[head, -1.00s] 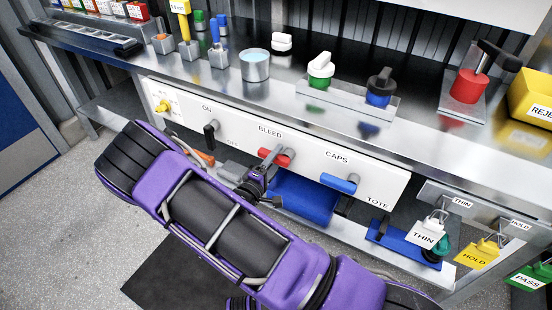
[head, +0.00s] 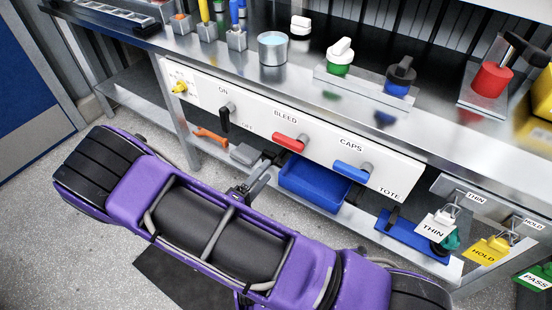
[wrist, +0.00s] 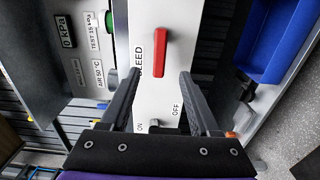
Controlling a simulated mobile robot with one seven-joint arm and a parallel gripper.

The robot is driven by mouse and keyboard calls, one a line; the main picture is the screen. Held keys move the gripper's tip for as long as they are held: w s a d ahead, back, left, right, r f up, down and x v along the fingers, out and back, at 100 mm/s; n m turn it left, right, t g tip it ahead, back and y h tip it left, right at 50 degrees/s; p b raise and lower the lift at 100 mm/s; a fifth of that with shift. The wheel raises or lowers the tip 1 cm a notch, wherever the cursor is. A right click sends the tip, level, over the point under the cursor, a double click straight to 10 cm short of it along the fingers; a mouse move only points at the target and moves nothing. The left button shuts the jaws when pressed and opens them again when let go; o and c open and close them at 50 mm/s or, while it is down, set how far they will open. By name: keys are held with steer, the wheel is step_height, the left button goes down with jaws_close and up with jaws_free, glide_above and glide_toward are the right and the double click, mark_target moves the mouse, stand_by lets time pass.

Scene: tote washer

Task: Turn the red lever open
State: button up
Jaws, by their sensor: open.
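The red lever (head: 290,143) is mounted on the white panel under the word BLEED. My gripper (wrist: 161,74) is open and empty, apart from the lever. In the head view my gripper (head: 262,172) is small and dark, below and left of the lever, partly hidden by my purple arm.
A black ON/OFF lever (head: 225,118) is left of the red one; a blue lever (head: 351,171) under CAPS is right. A yellow knob (head: 180,87) is at the panel's left end. A blue tote (head: 310,183) sits below the panel. The steel counter (head: 215,60) overhangs above.

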steer(key=v, duration=0.3)
steer(key=shift+s+a, duration=0.15)
steer(key=shift+s, duration=0.15)
